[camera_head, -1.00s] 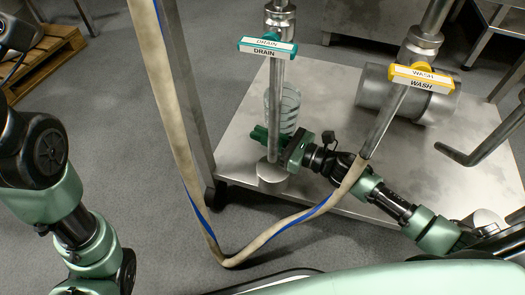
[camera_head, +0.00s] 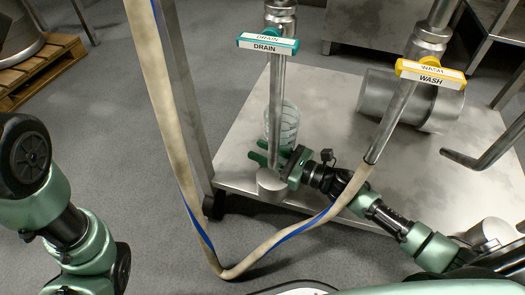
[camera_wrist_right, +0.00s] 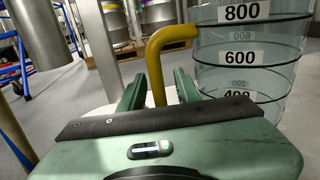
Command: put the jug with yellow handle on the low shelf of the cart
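The clear jug (camera_head: 283,125) stands upright on the cart's low metal shelf (camera_head: 235,150), behind the drain pipe in the head view. In the right wrist view, the jug (camera_wrist_right: 252,55) has black level marks, and its yellow handle (camera_wrist_right: 157,65) hangs between my right gripper's fingers (camera_wrist_right: 158,92). There is a gap on each side of the handle. In the head view, my right gripper (camera_head: 257,151) has its fingers spread beside the jug, low over the shelf. The handle is hidden there. My left arm shows at the left, but its gripper is out of view.
A drain valve (camera_head: 267,44) with its pipe and a wash valve (camera_head: 430,74) with its pipe stand over the shelf. A beige hose (camera_head: 165,110) loops down in front. A steel cylinder (camera_head: 378,95) lies at the back right. The shelf's middle is clear.

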